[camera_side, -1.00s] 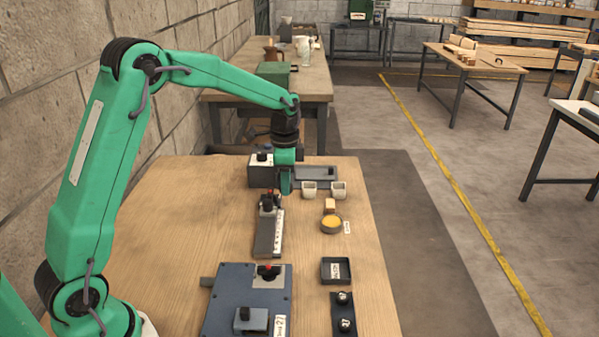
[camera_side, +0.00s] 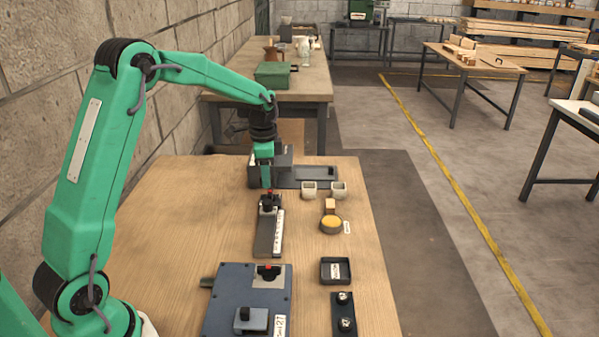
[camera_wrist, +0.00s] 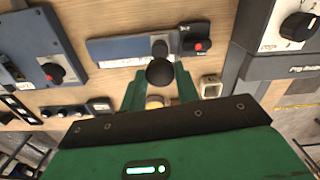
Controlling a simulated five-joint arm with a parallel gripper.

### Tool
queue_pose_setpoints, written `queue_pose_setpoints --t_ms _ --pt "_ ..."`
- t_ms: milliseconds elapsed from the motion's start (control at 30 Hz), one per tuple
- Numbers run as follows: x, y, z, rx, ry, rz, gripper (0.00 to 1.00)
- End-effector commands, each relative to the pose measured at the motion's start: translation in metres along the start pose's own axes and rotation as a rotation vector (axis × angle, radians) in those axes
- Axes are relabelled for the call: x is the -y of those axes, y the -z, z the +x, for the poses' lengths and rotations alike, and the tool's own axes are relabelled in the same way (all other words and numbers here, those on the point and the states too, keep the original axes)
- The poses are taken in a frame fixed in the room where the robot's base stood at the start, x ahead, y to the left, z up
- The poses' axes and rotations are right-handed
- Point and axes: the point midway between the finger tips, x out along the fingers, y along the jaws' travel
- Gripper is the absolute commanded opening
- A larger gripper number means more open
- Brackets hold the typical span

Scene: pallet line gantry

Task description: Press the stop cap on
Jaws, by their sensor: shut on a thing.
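My gripper (camera_wrist: 160,82) is shut on a black round knob (camera_wrist: 160,72) at its fingertips in the wrist view. I cannot tell whether the knob is loose or fixed to something below. A small unit with a red cap (camera_wrist: 198,46) sits at the plate's right end. In the side view my gripper (camera_side: 266,186) is over the far end of the plate (camera_side: 268,235), close to the red cap (camera_side: 269,193). Contact there is too small to tell.
A blue box with a red button (camera_side: 228,300) stands in front. The table's left side is clear.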

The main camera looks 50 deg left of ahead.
Motion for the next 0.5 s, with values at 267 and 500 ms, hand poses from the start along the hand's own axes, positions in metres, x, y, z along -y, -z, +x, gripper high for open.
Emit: queue_pose_setpoints --t_ms 267,500 --pt "0.000 0.000 0.019 0.001 -0.001 0.000 0.10" --pt "0.000 0.000 0.036 0.001 -0.002 0.000 0.10"
